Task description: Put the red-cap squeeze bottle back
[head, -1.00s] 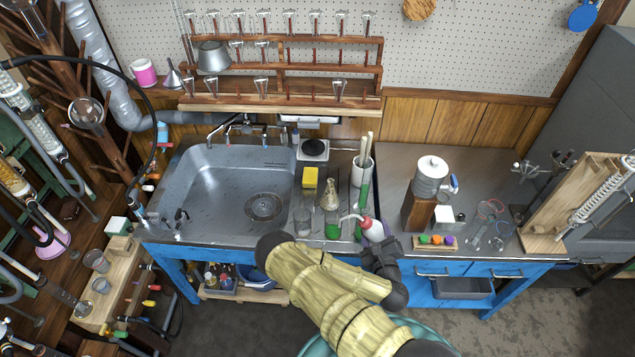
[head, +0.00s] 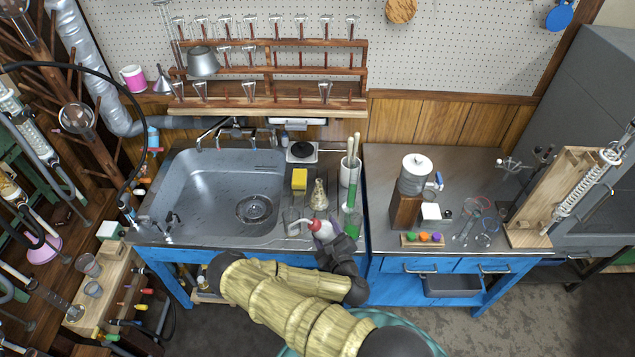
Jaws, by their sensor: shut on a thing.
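The squeeze bottle (head: 325,232) has a red cap with a thin pale spout pointing left and a pale body. My dark gripper (head: 335,248) is shut on it from the front right and hides its lower part. The bottle is at the front of the sink unit's ribbed drainboard, just right of the sink. I cannot tell whether its base touches the surface.
A green cylinder (head: 353,222) stands close to the right of the bottle. A conical flask (head: 319,196) and a yellow sponge (head: 299,179) are behind it. The sink (head: 210,195) lies left. The right counter holds a wooden block (head: 405,209) and colored stoppers (head: 423,237).

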